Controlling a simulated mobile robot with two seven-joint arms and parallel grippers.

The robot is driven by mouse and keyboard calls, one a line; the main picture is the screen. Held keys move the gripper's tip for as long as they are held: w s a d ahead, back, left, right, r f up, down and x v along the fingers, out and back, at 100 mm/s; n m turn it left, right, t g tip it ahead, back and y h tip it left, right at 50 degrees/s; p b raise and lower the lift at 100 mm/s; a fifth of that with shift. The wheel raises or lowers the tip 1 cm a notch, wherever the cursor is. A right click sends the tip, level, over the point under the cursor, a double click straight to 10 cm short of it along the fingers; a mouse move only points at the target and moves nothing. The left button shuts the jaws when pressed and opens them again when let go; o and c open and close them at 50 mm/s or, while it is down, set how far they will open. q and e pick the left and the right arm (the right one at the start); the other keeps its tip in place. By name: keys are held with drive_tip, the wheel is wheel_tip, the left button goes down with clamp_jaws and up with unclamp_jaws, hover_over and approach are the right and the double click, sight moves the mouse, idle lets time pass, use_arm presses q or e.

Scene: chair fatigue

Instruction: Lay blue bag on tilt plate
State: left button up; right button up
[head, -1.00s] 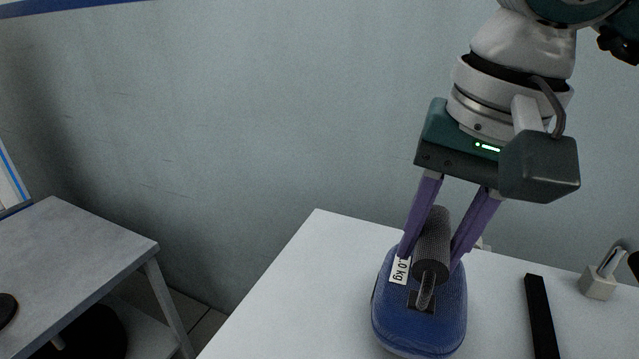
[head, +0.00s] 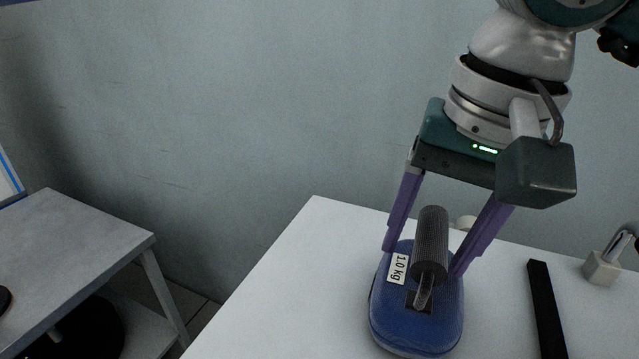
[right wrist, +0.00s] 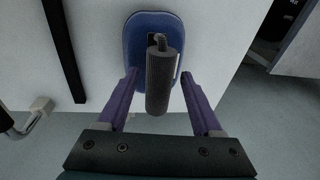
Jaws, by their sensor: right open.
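The blue bag (head: 417,325) rests on the white table, with a dark grey roller handle (head: 431,243) standing up from it and a white "1.0 kg" label (head: 398,269). My right gripper (head: 421,262) is open, with its purple fingers on either side of the handle and apart from it. In the right wrist view the blue bag (right wrist: 135,38) lies beyond the fingertips, and the handle reaches back between the open fingers (right wrist: 164,95). The tilt plate cannot be made out in these views. My left gripper is not in view.
The white table (head: 300,275) has free room left of the bag. A black bar (head: 545,310) lies to the right, with a small light block with a metal hook (head: 602,268) beyond it. A grey side table (head: 75,245) stands at left across a gap.

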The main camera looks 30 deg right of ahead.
sight(438, 288)
wheel_tip(438, 288, up, 12)
drive_tip(key=s, duration=0.2)
drive_tip(key=shift+d+p, duration=0.2)
drive_tip(key=shift+p, duration=0.25)
drive_tip(key=shift+r, duration=0.1)
